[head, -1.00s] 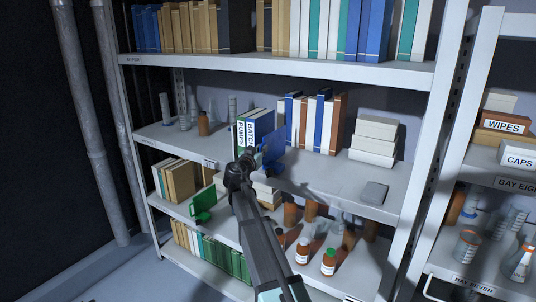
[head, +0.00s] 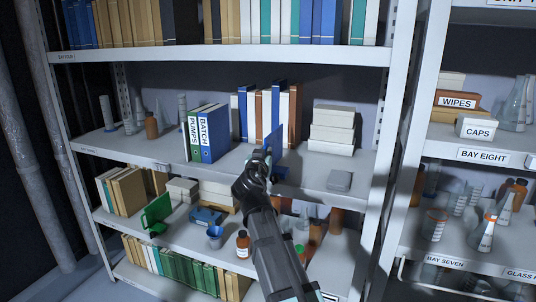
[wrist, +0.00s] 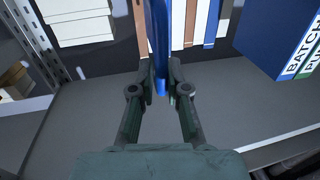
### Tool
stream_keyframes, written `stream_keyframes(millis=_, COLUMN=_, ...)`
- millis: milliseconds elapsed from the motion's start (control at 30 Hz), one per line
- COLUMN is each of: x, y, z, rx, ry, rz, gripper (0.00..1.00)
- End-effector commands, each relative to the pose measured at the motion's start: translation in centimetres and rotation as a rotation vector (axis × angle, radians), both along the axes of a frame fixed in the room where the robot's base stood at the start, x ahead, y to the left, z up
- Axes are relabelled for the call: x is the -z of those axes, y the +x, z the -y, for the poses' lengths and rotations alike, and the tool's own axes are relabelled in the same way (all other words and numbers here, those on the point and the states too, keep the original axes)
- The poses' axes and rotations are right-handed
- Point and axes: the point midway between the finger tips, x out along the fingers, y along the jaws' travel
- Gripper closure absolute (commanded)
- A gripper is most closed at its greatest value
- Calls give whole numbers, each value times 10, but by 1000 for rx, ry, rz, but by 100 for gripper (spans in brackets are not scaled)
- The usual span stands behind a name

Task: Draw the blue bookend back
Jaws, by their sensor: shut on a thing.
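The blue bookend (head: 276,138) stands upright on the middle shelf, right of the binders and in front of a row of books. My gripper (head: 260,158) is at its front edge. In the wrist view, the bookend's blue plate (wrist: 158,40) runs down between the two fingers of my gripper (wrist: 160,82), which is shut on it. The arm hides part of the bookend's lower end in the head view.
White boxes (head: 332,130) and a grey flat block (head: 339,181) are to the right on the same shelf. The book row (head: 246,115) stands behind. Bare shelf lies between binders and bookend.

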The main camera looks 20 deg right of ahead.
Motion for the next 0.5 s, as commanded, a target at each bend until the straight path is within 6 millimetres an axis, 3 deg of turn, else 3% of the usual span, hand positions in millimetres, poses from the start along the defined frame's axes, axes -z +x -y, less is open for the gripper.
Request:
stream_keyframes(millis=200, x=-4, y=2, z=0, rx=-3, ry=-9, rz=5, gripper=100)
stream_keyframes(millis=233, x=-5, y=2, z=0, rx=-3, ry=-9, rz=5, gripper=82)
stream_keyframes(millis=300, x=-5, y=2, z=0, rx=-3, ry=-8, rz=6, gripper=63)
stream_keyframes(millis=500, x=-3, y=1, z=0, rx=-2, ry=-5, rz=4, gripper=63)
